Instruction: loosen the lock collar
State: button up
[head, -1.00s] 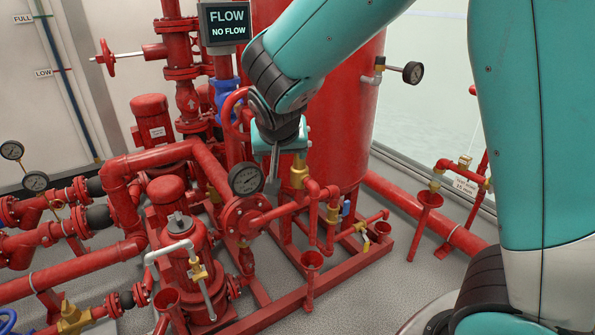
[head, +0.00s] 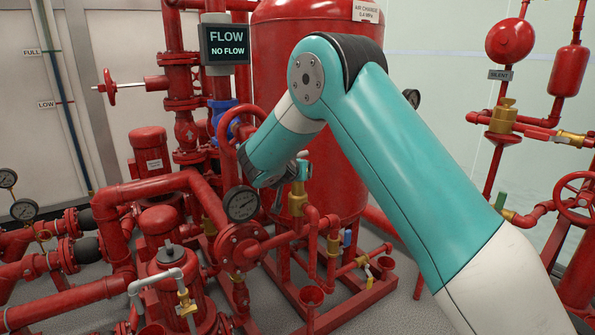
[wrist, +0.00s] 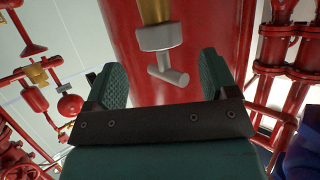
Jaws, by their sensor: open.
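In the wrist view a light grey collar (wrist: 159,37) sits on the end of a brass fitting (wrist: 153,10). A grey T-shaped handle (wrist: 168,74) sticks out from it. I take this grey collar for the lock collar, but cannot be certain. My gripper (wrist: 162,66) is open, its two dark green fingers apart on either side of the handle, with no contact visible. In the head view the brass fitting (head: 297,200) stands in front of the red tank, beside my gripper. My arm hides most of the gripper there, and the collar is not clear.
The red tank (head: 338,200) stands close behind the fitting. The flow display (head: 226,44) reads NO FLOW. More red pipework with a handwheel (head: 574,198) is at the right.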

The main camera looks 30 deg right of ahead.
jog(key=x, duration=0.5)
jog(key=shift+w+d+f, duration=0.1)
jog(key=shift+w+d, duration=0.05)
